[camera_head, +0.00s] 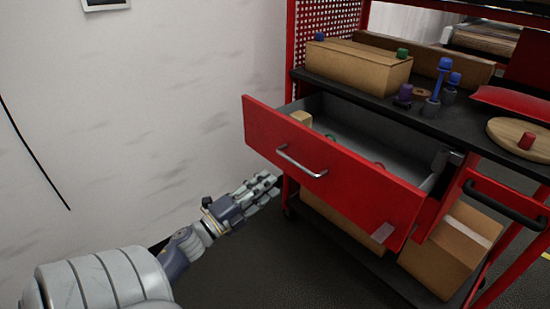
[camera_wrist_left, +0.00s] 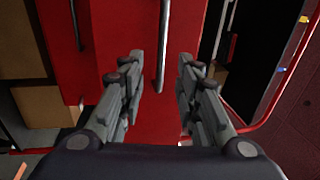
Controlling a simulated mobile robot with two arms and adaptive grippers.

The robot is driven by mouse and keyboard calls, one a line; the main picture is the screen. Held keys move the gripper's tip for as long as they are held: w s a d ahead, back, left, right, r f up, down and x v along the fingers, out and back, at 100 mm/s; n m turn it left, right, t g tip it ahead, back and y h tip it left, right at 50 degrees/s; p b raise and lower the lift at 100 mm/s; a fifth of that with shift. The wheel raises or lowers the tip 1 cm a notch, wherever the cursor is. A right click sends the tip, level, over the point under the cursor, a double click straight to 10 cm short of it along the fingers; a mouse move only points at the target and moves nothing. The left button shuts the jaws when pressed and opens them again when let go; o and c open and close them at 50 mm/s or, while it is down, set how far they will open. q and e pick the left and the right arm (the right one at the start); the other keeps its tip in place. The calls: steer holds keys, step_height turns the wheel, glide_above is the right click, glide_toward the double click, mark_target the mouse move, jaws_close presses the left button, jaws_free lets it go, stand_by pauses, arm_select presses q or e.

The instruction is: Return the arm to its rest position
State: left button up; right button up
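My left gripper (camera_head: 262,188) reaches in from the lower left in the head view, just left of the red tool cart and below the open drawer's front. In the left wrist view its two fingers (camera_wrist_left: 160,85) are spread apart with nothing between them. The open red drawer (camera_head: 330,165) has a silver handle (camera_head: 301,162). In the wrist view the red drawer front (camera_wrist_left: 115,30) and the handle (camera_wrist_left: 164,45) lie beyond the fingers. The gripper looks apart from the handle. My right gripper is not in view.
The cart's black top (camera_head: 470,130) carries a cardboard box (camera_head: 357,66), blue-topped tools (camera_head: 436,88) and a round wooden board (camera_head: 515,138). Cardboard boxes (camera_head: 450,250) stand on the lower shelf. A white wall (camera_head: 150,100) rises at left. Dark floor (camera_head: 260,260) lies open in front of the cart.

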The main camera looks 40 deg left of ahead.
arm_select(q)
steer(key=shift+s, duration=0.2)
steer(key=shift+f, duration=0.1)
stand_by(0.4)
steer(key=s+d+f+n+g+y, duration=0.25)
steer(key=f+n+g, duration=0.35)
steer(key=f, duration=0.7)
steer(key=s+d+f+n+g+y, duration=0.1)
steer(key=d+f+n+g+y, duration=0.2)
steer(key=f+n, duration=0.7)
steer(key=s+d+f+g+h, duration=0.1)
steer(key=s+d+f+g, duration=0.25)
steer(key=d+f, duration=0.3)
steer(key=s+d+f+g+h, duration=0.2)
steer(key=s+d+f, duration=0.25)
steer(key=f, duration=0.35)
steer(key=s+d+f+g+h, duration=0.2)
steer(key=s+d+f+g, duration=0.2)
steer(key=s+d, duration=0.45)
steer(key=s+a+f+p, duration=0.1)
steer(key=s+a+p, duration=0.2)
steer(key=s+p, duration=1.3)
steer(key=shift+s+a+f+g+y+p, duration=0.15)
steer(key=shift+s+a+g+y+p, duration=0.1)
steer(key=shift+g+y+p, duration=0.15)
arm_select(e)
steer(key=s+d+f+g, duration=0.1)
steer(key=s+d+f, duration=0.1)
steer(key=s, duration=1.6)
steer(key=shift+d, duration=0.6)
